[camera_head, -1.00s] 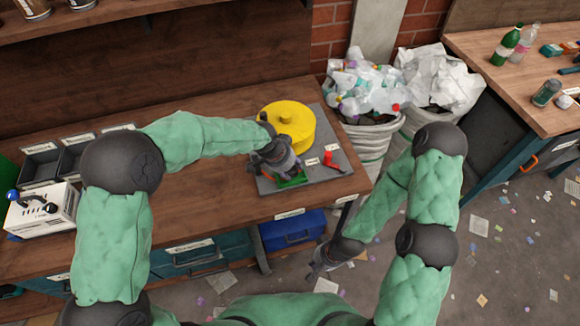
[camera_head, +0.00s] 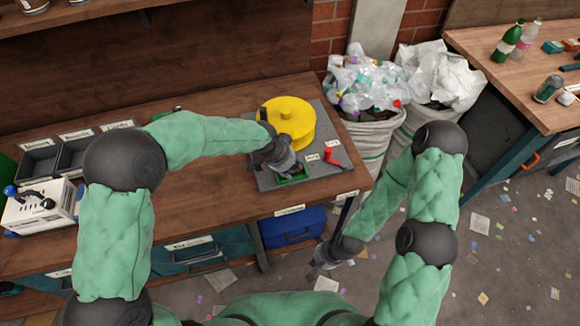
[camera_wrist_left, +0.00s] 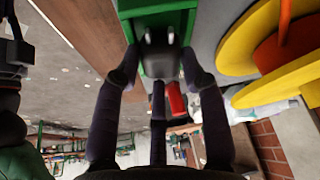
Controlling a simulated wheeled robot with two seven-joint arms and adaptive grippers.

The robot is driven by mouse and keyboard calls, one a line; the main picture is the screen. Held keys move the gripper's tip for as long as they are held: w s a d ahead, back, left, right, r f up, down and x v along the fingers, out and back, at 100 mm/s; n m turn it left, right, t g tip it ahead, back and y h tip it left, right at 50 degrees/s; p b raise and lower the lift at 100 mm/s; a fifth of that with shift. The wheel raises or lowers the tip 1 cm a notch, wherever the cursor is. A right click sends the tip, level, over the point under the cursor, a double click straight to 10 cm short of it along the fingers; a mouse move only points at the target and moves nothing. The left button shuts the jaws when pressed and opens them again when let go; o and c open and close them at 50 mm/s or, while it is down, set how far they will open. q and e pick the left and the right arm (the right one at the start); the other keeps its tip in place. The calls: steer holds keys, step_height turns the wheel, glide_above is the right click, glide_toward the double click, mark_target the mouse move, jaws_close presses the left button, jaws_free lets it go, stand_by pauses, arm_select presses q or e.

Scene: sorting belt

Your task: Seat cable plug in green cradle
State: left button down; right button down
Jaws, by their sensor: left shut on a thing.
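The green cradle (camera_head: 293,180) sits on the grey board, partly hidden under my left gripper. Its green walls show at the top of the left wrist view (camera_wrist_left: 126,10). My left gripper (camera_head: 284,168) is right over the cradle. In the wrist view its fingers are closed around the dark cable plug (camera_wrist_left: 160,58), which lies at the cradle's opening. I cannot tell how deep the plug sits. In the head view the plug is hidden by the gripper. My right gripper (camera_head: 316,268) hangs low, off the bench's front; its fingers are too small to read.
A yellow reel (camera_head: 290,122) stands on the grey board (camera_head: 325,128) behind the cradle. A red part (camera_head: 332,157) lies to the cradle's right. Black bins (camera_head: 40,163) and a white box with a joystick (camera_head: 40,208) are at left. The bench's middle is clear.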

arm_select(q)
steer(key=shift+s+f, duration=0.2)
steer(key=shift+f, duration=0.2)
steer(key=c, duration=0.6)
jaws_free()
steer(key=shift+f, duration=0.15)
steer(key=shift+c, duration=0.2)
steer(key=shift+w, duration=0.1)
steer(key=shift+r, duration=0.2)
steer(key=shift+a+r, duration=0.1)
steer(key=shift+r, duration=0.2)
steer(key=v, duration=1.1)
